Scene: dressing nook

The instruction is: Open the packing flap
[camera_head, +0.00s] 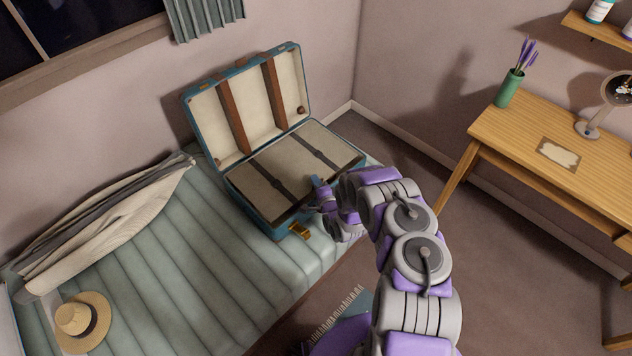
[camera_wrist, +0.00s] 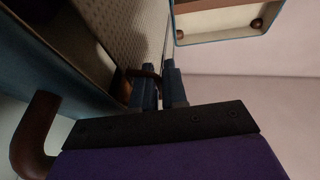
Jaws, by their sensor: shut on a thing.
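The open teal suitcase (camera_head: 271,217) lies on the bed, its lid (camera_head: 248,97) leaning back. Inside it the beige packing flap (camera_head: 283,182), crossed by two dark straps, looks about flat over the lower half. My gripper (camera_head: 315,184) is at the flap's front right edge. In the wrist view the patterned flap (camera_wrist: 115,32) lies left of my gripper (camera_wrist: 158,82). Its blue fingers are close together on a small brown tab (camera_wrist: 148,71) at the flap's edge. The fingers partly hide the tab, and my arm hides the suitcase's front right corner.
The suitcase's brown handle (camera_wrist: 35,135) is close to my gripper. A wooden desk (camera_head: 535,130) stands at the right. Bare floor (camera_head: 420,175) lies between bed and desk.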

